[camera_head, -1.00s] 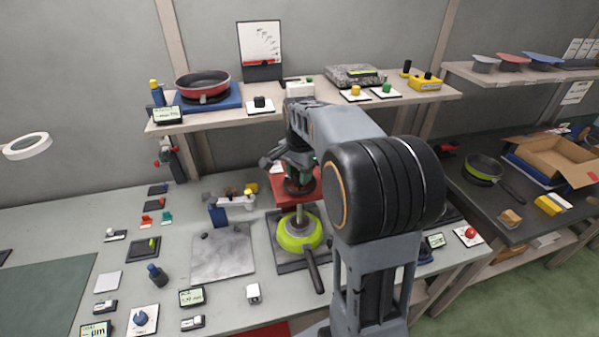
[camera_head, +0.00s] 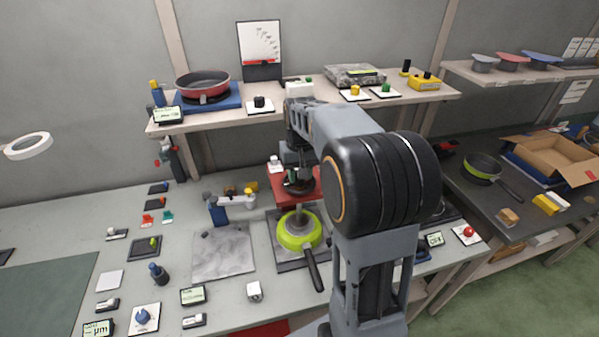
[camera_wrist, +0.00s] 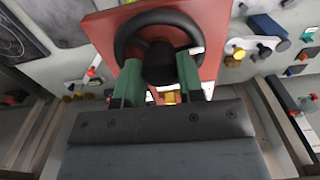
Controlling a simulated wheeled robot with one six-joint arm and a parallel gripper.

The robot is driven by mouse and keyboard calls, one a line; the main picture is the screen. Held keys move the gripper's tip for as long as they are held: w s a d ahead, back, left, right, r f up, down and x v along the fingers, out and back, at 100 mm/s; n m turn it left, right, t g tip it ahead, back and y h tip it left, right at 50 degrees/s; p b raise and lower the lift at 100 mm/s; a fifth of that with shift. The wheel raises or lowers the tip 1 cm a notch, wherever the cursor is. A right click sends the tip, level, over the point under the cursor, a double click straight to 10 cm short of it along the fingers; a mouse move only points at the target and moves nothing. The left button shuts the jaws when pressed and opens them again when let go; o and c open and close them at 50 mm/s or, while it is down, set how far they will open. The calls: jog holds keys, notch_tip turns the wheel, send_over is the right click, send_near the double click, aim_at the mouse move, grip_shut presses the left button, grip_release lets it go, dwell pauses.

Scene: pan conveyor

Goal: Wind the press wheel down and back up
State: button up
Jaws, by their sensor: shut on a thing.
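The press is a red block (camera_head: 280,199) carrying a dark handwheel (camera_head: 299,187) on top. A grey ram (camera_head: 299,214) shows below the block, over a lime-green pan (camera_head: 289,240) with a dark handle. In the wrist view the black wheel rim (camera_wrist: 123,36) and its raised black hub (camera_wrist: 159,60) lie on the red block. My gripper (camera_wrist: 159,78) has its green fingers on both sides of the hub and is shut on it. In the head view my arm partly hides the wheel. I cannot tell whether the ram touches the pan.
A shelf (camera_head: 220,119) runs above and behind the press, with a red pan (camera_head: 202,84) and small fixtures on it. A grey plate (camera_head: 223,253) lies left of the press. Several small tools and displays stand on the bench. Another green pan (camera_head: 482,168) lies at right.

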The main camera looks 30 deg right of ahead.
jog(key=n, duration=0.4)
jog(key=shift+n, duration=0.3)
jog(key=n, duration=0.3)
jog(key=shift+n, duration=0.4)
jog(key=n, duration=0.4)
jog(key=shift+p, duration=0.35)
jog(key=shift+n, duration=2)
jog(key=o, duration=0.9)
jog(key=shift+d, duration=0.1)
notch_tip(320, 180, up, 14)
jog(key=shift+w+f, duration=0.1)
